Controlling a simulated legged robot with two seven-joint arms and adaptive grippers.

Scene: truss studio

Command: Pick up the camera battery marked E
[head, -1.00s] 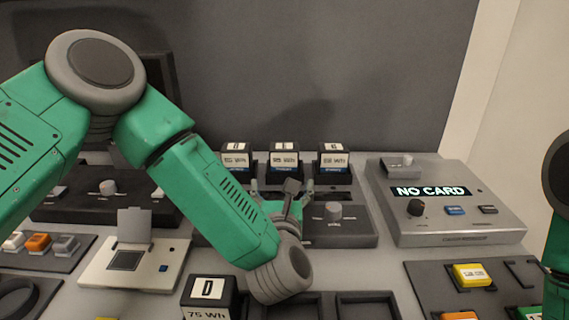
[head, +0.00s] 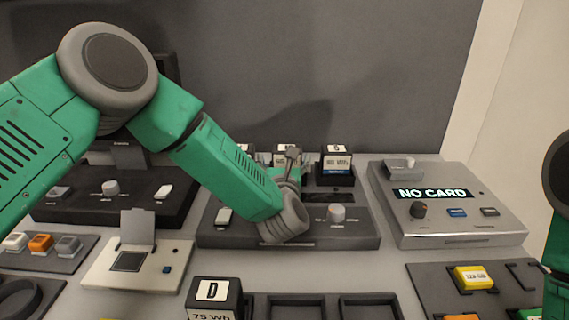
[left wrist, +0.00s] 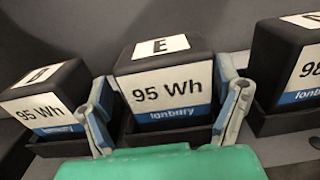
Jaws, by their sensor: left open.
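The camera battery marked E (left wrist: 172,88) stands upright in a charger slot in the left wrist view, a dark block with a white "95 Wh" label and a blue band. In the head view, the middle battery (head: 283,149) of the row is mostly hidden behind my left gripper (head: 290,172). In the left wrist view my left gripper (left wrist: 165,88) is open, one finger at each side of battery E; I cannot tell whether they touch it. My right gripper is out of view; only part of the right arm shows at the right edge.
Similar batteries stand close on both sides, left (left wrist: 43,100) and right (left wrist: 290,70). The charger (head: 358,230) has a knob in front. A grey "NO CARD" unit (head: 450,222) is at the right.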

